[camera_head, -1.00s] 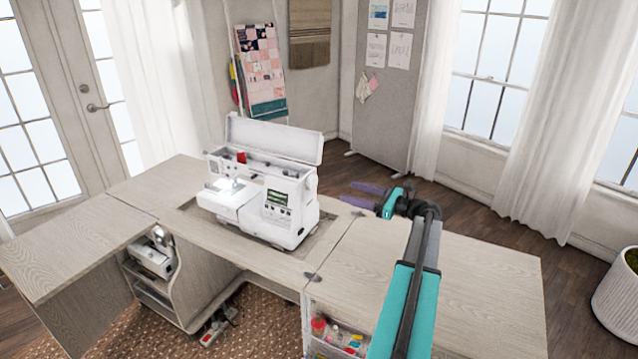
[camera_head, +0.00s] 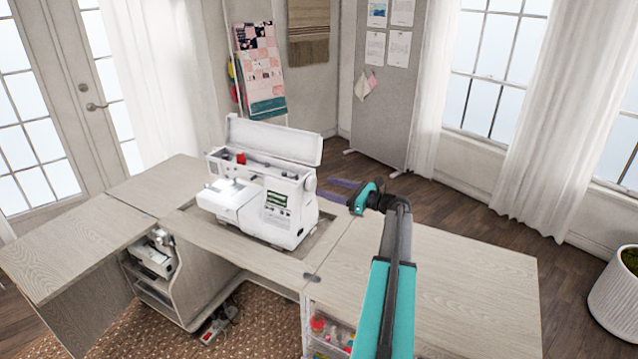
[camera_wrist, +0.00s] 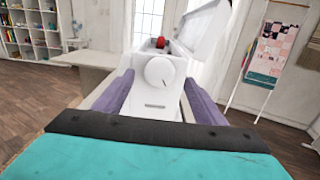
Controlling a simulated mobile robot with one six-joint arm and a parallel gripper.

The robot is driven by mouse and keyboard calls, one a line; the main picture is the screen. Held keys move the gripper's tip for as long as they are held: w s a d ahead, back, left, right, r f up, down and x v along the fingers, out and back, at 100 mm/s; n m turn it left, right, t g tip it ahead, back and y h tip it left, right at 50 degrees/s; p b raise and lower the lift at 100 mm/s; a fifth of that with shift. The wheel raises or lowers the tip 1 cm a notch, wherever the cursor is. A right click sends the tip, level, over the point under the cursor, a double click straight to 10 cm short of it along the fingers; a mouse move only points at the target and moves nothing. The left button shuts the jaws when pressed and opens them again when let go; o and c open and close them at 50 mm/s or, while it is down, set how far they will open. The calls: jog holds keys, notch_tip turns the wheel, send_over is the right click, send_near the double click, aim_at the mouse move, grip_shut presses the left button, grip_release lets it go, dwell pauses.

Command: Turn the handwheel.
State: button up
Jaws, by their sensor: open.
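The white sewing machine (camera_head: 265,185) stands in the cabinet top with its lid raised. Its round white handwheel (camera_head: 310,183) is on the right end; in the wrist view the handwheel (camera_wrist: 159,71) faces me, near the middle. My gripper (camera_head: 331,188) is to the right of the machine in the head view, its purple fingers pointing left toward the handwheel. In the wrist view my gripper (camera_wrist: 155,95) is open, one finger on each side of the machine's end below the wheel. Whether the fingers touch the machine I cannot tell.
The wooden cabinet top (camera_head: 440,275) is bare to the right of the machine, under my arm. The left leaf (camera_head: 70,245) is also clear. A quilt rack (camera_head: 258,75) and a grey pinboard (camera_head: 383,110) stand behind.

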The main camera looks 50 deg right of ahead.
aim_at(314, 183)
jog(key=shift+p+x, duration=0.55)
jog(key=shift+x, duration=1.95)
jog(key=c, duration=1)
jog(key=shift+f+n+b, duration=0.1)
jog(key=shift+n+b, duration=0.3)
jog(key=shift+b, duration=0.25)
